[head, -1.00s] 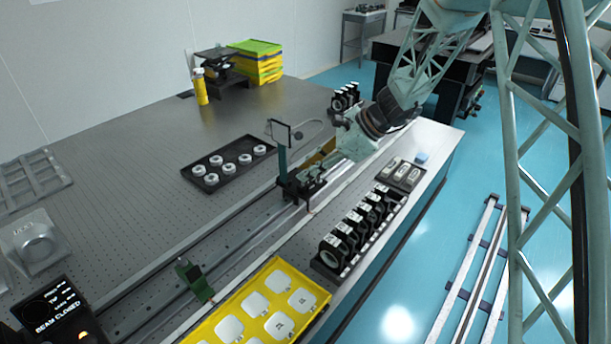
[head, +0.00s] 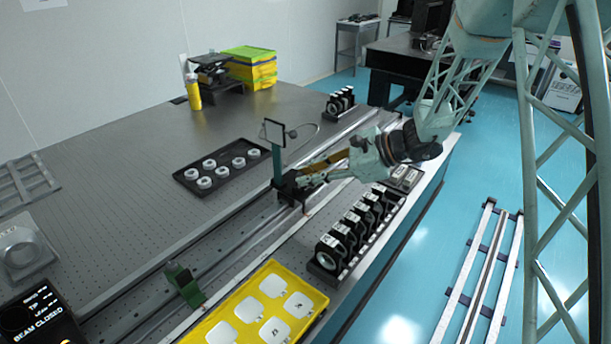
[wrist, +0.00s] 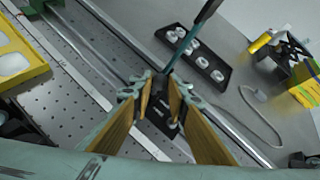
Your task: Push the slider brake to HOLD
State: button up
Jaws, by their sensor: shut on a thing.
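The black slider (head: 288,193) sits on the long rail of the optical table. It carries a green post (head: 279,170) topped by a square-framed plate (head: 273,132). My gripper (head: 304,179) reaches in from the right, low at the slider's near right side. In the wrist view my gripper (wrist: 161,84) has its fingers on either side of a small part of the slider (wrist: 160,118). It is shut on that part, which the fingertips largely hide. The brake's position and any HOLD mark cannot be read.
A green block (head: 184,284) stands further down the rail. A dark tray of white rings (head: 180,176) lies behind. A row of black mounts (head: 325,262) and a yellow tray (head: 315,306) line the near edge. A thin cable curves behind the slider.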

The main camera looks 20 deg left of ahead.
jog(key=shift+s+d+f+n+t+y, duration=0.15)
jog(key=shift+d+f+y, duration=0.1)
jog(key=shift+y, duration=0.25)
jog(key=shift+s+d+f+n+t+y, duration=0.15)
jog(key=shift+d+y, duration=0.1)
jog(key=shift+y, duration=0.25)
jog(key=o, duration=0.8)
jog(key=shift+o, duration=0.2)
jog(key=shift+d, duration=0.2)
jog(key=w+v, duration=0.1)
jog(key=v, duration=1)
jog(key=shift+s+d+r, duration=0.15)
jog(key=shift+s+d, duration=0.25)
jog(key=shift+s, duration=0.1)
jog(key=shift+r, duration=0.1)
